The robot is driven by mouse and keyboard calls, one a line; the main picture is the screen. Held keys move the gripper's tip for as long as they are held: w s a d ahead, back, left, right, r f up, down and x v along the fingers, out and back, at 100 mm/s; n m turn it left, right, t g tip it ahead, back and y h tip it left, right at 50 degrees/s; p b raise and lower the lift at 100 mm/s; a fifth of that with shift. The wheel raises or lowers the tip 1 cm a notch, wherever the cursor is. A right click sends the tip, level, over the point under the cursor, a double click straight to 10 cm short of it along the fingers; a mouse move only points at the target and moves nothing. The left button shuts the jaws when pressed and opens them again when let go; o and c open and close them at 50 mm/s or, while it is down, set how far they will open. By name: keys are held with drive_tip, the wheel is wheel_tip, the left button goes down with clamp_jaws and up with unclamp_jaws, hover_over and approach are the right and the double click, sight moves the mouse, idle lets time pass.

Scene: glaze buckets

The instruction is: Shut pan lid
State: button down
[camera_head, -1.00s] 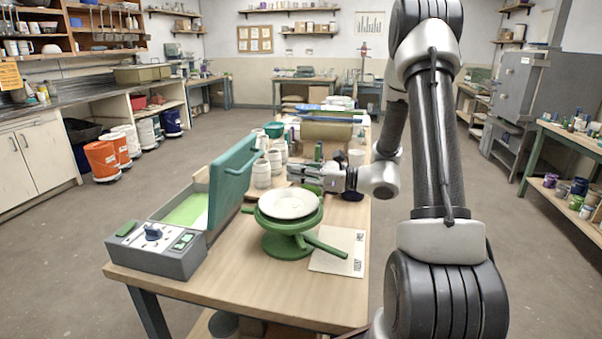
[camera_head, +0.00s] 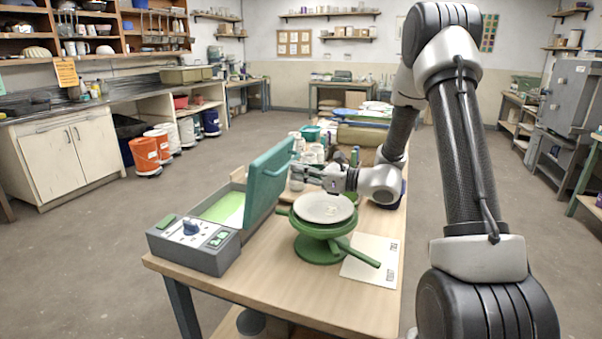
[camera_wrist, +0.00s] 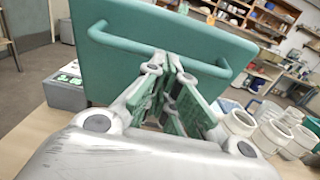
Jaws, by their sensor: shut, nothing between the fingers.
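The pan is a grey box (camera_head: 215,258) with controls on its front and a light green inside, at the left of the wooden table. Its teal lid (camera_head: 268,183) stands open, nearly upright, on the box's right side. In the wrist view, the lid (camera_wrist: 150,25) fills the upper middle, with its bar handle (camera_wrist: 120,42) running across the face. My gripper (camera_head: 299,174) is shut and empty, just right of the lid's outer face. In the wrist view, my fingertips (camera_wrist: 171,62) overlap the handle bar; I cannot tell whether they touch it.
A green turntable (camera_head: 318,245) bearing a pale plate (camera_head: 323,208) stands right of the lid, below my wrist. A paper sheet (camera_head: 372,258) lies beside it. White jars (camera_wrist: 240,125) stand close to the right of my gripper in the wrist view. The table's front corner is clear.

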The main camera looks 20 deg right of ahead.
sight(278, 155)
drive_tip(key=shift+r, duration=0.1)
drive_tip(key=w+a+r+g+h, duration=0.1)
drive_tip(key=w+a+r+h, duration=0.1)
drive_tip(key=a, duration=0.1)
drive_tip(key=w+a+r+g+h, duration=0.1)
drive_tip(key=a+r, duration=0.1)
drive_tip(key=shift+w+a+g, duration=0.15)
drive_tip(key=shift+w+g, duration=0.15)
drive_tip(key=w+a+f+g+h, duration=0.2)
drive_tip(key=w+a+g+h, duration=0.3)
drive_tip(key=w+a, duration=0.6)
drive_tip(key=w+a+f+t+h, duration=0.1)
drive_tip(key=w+a+f, duration=0.2)
drive_tip(key=a+f, duration=0.4)
drive_tip(key=shift+a+f, duration=0.2)
drive_tip(key=shift+a, duration=0.3)
